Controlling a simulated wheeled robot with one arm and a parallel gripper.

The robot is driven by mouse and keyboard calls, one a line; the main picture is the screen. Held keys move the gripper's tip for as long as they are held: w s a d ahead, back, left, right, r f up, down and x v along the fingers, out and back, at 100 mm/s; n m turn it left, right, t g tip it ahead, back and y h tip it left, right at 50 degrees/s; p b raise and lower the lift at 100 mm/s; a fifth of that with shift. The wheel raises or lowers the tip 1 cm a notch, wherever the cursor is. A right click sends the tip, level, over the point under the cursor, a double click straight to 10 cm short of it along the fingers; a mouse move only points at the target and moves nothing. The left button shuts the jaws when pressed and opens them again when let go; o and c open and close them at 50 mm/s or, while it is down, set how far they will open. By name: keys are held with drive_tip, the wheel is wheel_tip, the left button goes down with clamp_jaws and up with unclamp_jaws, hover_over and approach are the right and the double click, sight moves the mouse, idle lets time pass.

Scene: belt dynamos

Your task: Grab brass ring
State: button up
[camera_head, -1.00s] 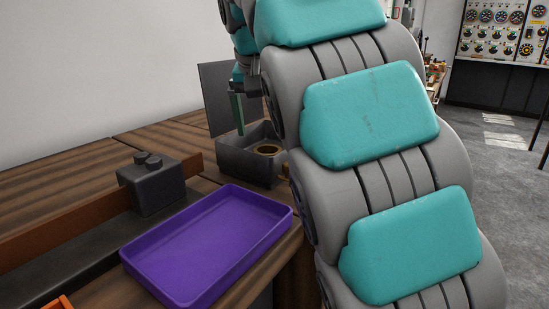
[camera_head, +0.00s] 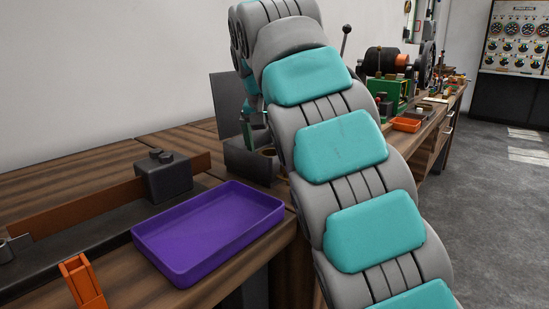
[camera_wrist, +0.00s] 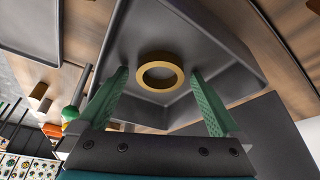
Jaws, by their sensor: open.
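The brass ring (camera_wrist: 160,57) lies on the floor of an open dark grey box (camera_wrist: 218,48) in the wrist view. My gripper (camera_wrist: 159,72) is open, with its two green fingers apart on either side of the ring in that picture. There is a visible gap between the ring and each finger; how high the fingertips are above it I cannot tell. My gripper is mostly hidden there behind my arm.
A purple tray (camera_head: 147,237) stands on the wooden bench in front of the box. A dark block (camera_head: 163,180) on a rail is left of the tray. An orange part (camera_head: 82,280) is at the front left. Machinery and an orange bin (camera_head: 406,125) are farther back on the right.

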drive_tip(key=c, duration=1.4)
drive_tip(key=shift+c, duration=0.2)
drive_tip(key=shift+r, duration=0.1)
